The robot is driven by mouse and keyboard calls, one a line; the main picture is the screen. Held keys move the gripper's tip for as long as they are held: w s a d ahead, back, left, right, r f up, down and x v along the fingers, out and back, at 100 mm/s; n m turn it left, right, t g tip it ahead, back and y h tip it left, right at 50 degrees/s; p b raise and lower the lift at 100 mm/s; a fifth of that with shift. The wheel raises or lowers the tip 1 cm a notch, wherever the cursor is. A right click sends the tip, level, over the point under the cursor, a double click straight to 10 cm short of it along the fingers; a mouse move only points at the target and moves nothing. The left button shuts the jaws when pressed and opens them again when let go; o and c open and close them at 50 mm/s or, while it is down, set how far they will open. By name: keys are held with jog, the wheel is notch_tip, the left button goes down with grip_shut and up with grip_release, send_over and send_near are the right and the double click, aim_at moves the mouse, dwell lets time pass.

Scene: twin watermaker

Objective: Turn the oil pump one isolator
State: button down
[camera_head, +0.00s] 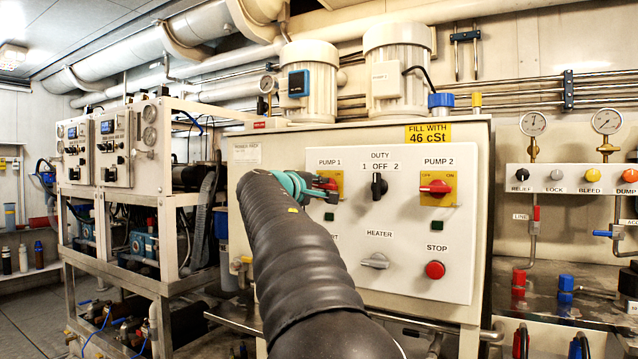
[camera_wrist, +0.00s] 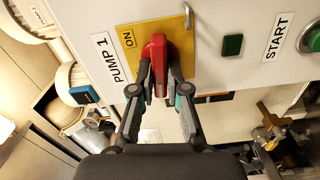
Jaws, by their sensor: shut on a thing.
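The pump 1 isolator is a red rotary handle (camera_wrist: 156,58) on a yellow plate (camera_wrist: 183,42) marked ON, beside the PUMP 1 label, in the wrist view. My gripper (camera_wrist: 160,80) is shut on the red handle, one finger on each side of it. In the head view my gripper (camera_head: 318,188) reaches the yellow pump 1 plate (camera_head: 339,178) on the white panel. My arm and gripper hide part of the handle there. The handle's exact position against the plate's marks is hard to tell.
On the same panel are a black duty selector (camera_head: 379,185), the red pump 2 isolator (camera_head: 437,187), a grey heater knob (camera_head: 375,261) and a red stop button (camera_head: 435,270). Gauges and valve knobs stand at the right.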

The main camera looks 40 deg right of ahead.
jog(key=shift+n, duration=0.7)
jog(key=shift+f, duration=0.1)
jog(key=c, duration=1.2)
grip_release()
jog(key=shift+o, duration=0.2)
jog(key=v, duration=1.2)
